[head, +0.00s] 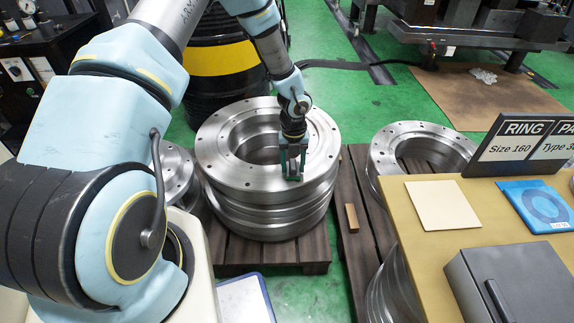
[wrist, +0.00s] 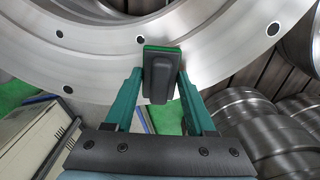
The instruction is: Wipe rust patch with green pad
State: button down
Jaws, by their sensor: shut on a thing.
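My gripper (head: 292,165) is over the front right of the top metal ring (head: 225,168) in the central stack. It is shut on a dark grey block with a green pad (wrist: 161,48) along its far edge. In the wrist view the fingers clasp the block (wrist: 160,80) from both sides. The pad is at the ring's flat face (wrist: 215,60), near its outer rim. I cannot tell whether it touches the metal. No rust patch is visible; the pad and block may hide it.
The ring stack stands on a wooden pallet (head: 262,262). Another ring stack (head: 425,135) stands to the right, behind a tan table (head: 432,250) with a sign (head: 525,142). A black and yellow drum (head: 222,60) stands behind. Green floor shows between them.

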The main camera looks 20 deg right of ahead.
aim_at(284, 176)
jog(key=shift+d+p, duration=0.4)
jog(key=shift+d, duration=1.7)
jog(key=shift+w, duration=0.1)
jog(key=shift+a+p, duration=0.45)
jog(key=shift+a, duration=0.35)
jog(key=shift+s+a+f+p, duration=0.1)
jog(key=shift+a+p, duration=0.15)
jog(key=shift+a, duration=1.15)
jog(key=shift+s+a+f+p, duration=0.1)
jog(key=shift+a+p, duration=0.15)
jog(key=shift+a, duration=1.1)
jog(key=shift+r, duration=0.1)
notch_tip(284, 176, up, 6)
jog(key=p, duration=0.5)
jog(key=shift+r+p, duration=0.1)
jog(key=shift+p, duration=0.25)
